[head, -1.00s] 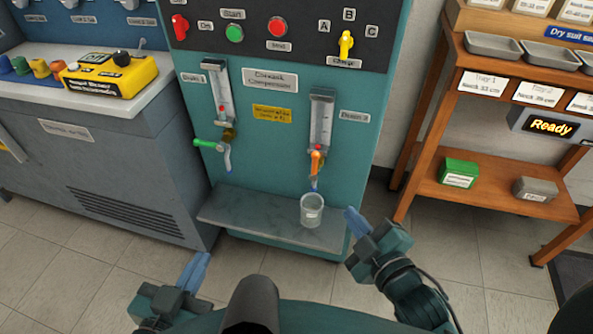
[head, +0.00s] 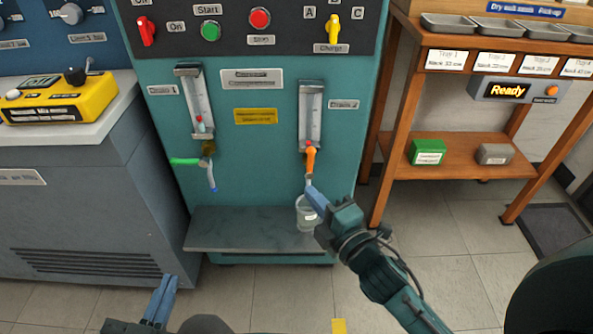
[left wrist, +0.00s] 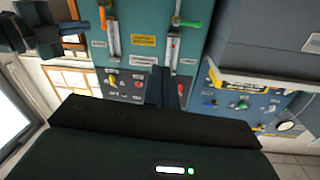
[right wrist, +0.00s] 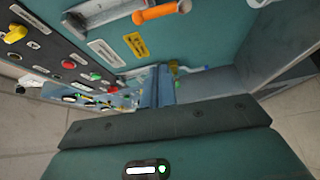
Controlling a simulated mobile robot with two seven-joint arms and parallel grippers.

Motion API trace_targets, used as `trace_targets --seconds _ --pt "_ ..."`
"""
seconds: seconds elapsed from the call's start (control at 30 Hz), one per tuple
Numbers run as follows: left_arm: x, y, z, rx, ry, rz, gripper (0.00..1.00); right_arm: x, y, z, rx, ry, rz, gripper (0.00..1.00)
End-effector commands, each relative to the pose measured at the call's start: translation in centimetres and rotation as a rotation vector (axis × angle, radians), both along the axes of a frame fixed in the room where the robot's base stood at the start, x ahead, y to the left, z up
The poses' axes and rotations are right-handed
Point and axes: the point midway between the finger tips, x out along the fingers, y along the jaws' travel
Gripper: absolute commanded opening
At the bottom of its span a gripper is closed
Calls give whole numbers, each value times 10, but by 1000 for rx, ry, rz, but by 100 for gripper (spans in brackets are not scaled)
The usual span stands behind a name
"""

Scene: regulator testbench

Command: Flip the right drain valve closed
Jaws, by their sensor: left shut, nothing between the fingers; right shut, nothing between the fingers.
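The right drain valve has an orange lever (head: 310,160) pointing down below the right gauge tube (head: 311,115) on the teal panel. The orange lever also shows at the top of the right wrist view (right wrist: 159,12). My right gripper (head: 314,196) is shut and empty, just below the orange lever; I cannot tell whether it touches anything. It partly covers a clear cup (head: 303,215) on the grey shelf. The left drain valve has a green lever (head: 186,161) pointing sideways to the left. My left gripper (head: 163,290) is shut and empty, low in front of the cabinet.
The grey shelf (head: 235,232) juts out below the valves. A grey bench with a yellow device (head: 65,98) stands at the left. A wooden rack (head: 400,120) with trays and small boxes stands at the right. The floor in front is mostly clear.

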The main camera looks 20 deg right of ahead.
Motion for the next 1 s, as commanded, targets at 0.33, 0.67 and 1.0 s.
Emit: trace_targets --seconds 0.33,0.67,1.0 --pt "0 -1 -1 3 -10 -4 0 3 -1 -1 -35 -16 1 0" --pt "0 -1 -2 2 -16 -5 0 12 1 -1 -33 -18 -1 0" --pt "-1 -6 -3 -5 -98 -30 0 71 17 -2 -31 -18 -1 0"
